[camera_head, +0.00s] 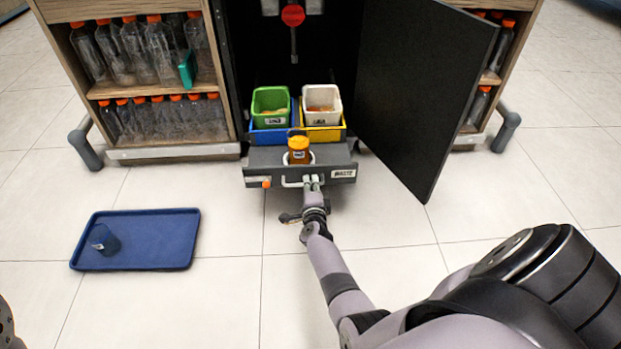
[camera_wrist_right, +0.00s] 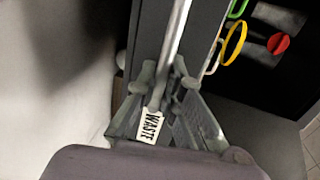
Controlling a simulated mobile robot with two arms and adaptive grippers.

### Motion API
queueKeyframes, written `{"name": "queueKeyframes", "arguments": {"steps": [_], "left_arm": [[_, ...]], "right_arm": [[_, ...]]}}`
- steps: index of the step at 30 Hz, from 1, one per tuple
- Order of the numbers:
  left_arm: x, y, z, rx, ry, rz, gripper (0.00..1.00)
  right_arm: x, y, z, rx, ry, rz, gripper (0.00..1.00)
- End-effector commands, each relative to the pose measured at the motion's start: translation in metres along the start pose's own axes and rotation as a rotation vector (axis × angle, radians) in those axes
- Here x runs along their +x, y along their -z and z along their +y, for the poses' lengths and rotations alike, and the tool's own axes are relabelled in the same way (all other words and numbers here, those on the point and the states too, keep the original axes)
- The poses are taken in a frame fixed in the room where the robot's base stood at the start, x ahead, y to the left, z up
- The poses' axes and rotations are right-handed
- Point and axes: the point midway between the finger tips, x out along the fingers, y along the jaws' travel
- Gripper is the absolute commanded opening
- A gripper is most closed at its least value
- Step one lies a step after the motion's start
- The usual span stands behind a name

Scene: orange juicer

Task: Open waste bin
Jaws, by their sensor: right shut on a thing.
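The waste drawer (camera_head: 262,158) is pulled out from the bottom of the black cabinet and has a "WASTE" label at its front right. Its front and metal handle also show in the right wrist view, where the handle (camera_wrist_right: 176,40) runs between my fingers. My right gripper (camera_head: 312,183) is shut on this handle; it also shows in the right wrist view (camera_wrist_right: 165,85). In the drawer stand a green bin (camera_head: 271,120) and a white bin (camera_head: 322,117). An orange-lidded jar (camera_head: 299,150) sits at the drawer's front. My left gripper is not in view.
The black cabinet door (camera_head: 425,90) stands open on the right of the drawer. Shelves of orange-capped bottles (camera_head: 150,60) flank the cabinet. A blue tray (camera_head: 150,255) with a dark cup (camera_head: 104,240) lies at the left. The tiled floor before the drawer is otherwise free.

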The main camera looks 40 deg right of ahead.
Motion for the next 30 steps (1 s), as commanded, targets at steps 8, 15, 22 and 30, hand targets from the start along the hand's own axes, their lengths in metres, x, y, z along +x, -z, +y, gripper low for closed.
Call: {"name": "queueKeyframes", "arguments": {"steps": [8,15,22,30], "left_arm": [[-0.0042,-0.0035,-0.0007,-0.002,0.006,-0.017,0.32],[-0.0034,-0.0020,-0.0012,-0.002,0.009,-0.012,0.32],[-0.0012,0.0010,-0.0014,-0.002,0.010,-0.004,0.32],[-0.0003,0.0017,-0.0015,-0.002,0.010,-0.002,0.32]], "right_arm": [[-0.0044,-0.0008,0.0011,0.000,0.000,-0.001,0.00],[-0.0043,-0.0008,0.0013,0.000,0.000,-0.001,0.00],[-0.0041,-0.0006,0.0010,0.000,0.000,-0.001,0.23],[-0.0039,-0.0002,0.0005,0.000,0.001,0.000,0.30]]}}
